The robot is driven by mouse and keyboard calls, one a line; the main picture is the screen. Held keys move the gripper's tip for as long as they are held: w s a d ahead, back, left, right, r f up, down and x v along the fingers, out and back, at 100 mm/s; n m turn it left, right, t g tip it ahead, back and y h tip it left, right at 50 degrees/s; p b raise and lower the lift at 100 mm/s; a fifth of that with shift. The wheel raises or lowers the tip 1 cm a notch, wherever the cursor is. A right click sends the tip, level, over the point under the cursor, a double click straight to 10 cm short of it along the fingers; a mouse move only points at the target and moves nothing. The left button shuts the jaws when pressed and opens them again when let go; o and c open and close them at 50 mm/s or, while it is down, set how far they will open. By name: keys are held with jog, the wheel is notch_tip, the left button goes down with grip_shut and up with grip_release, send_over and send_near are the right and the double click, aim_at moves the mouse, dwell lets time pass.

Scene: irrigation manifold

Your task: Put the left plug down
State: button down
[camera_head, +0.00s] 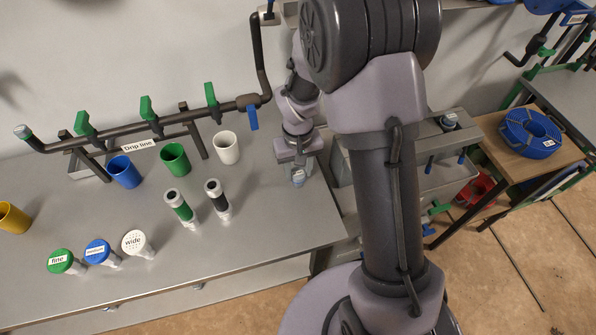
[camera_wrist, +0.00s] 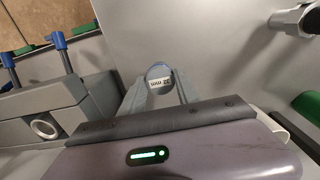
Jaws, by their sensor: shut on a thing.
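My gripper (camera_head: 298,172) is at the right part of the grey bench, pointing down. It is shut on a small grey-blue plug (camera_head: 298,180). In the wrist view the plug (camera_wrist: 158,77) sits between the fingertips (camera_wrist: 157,90), with a blue rim and a white label reading "22 mm". The plug is close to the bench top (camera_head: 270,215); I cannot tell whether it touches. A similar grey cap (camera_head: 22,131) sits on the left end of the drip line pipe.
Blue (camera_head: 125,172), green (camera_head: 175,158) and white (camera_head: 226,148) cups stand left of my gripper. A grey box with blue handles (camera_wrist: 50,110) is beside the bench. Bench around the plug is clear.

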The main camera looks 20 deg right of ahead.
jog(key=shift+f, duration=0.1)
jog(key=c, duration=0.9)
grip_release()
notch_tip(320, 180, up, 12)
jog(key=p, duration=0.5)
notch_tip(320, 180, up, 11)
jog(key=m+t, duration=0.2)
send_over(298, 173)
jog(key=s+a, duration=0.1)
jog(key=s, duration=0.4)
jog(key=s+a+r+t, duration=0.1)
jog(key=s+r, duration=0.1)
jog(key=s, duration=0.2)
jog(key=s+a+r+m+t+y, duration=0.1)
jog(key=s+r, duration=0.2)
jog(key=s, duration=0.2)
jog(key=s+a+r+m+t+y, duration=0.1)
jog(key=s+r, duration=0.2)
jog(key=s, duration=0.2)
jog(key=shift+t+b, duration=0.3)
jog(key=shift+t, duration=0.1)
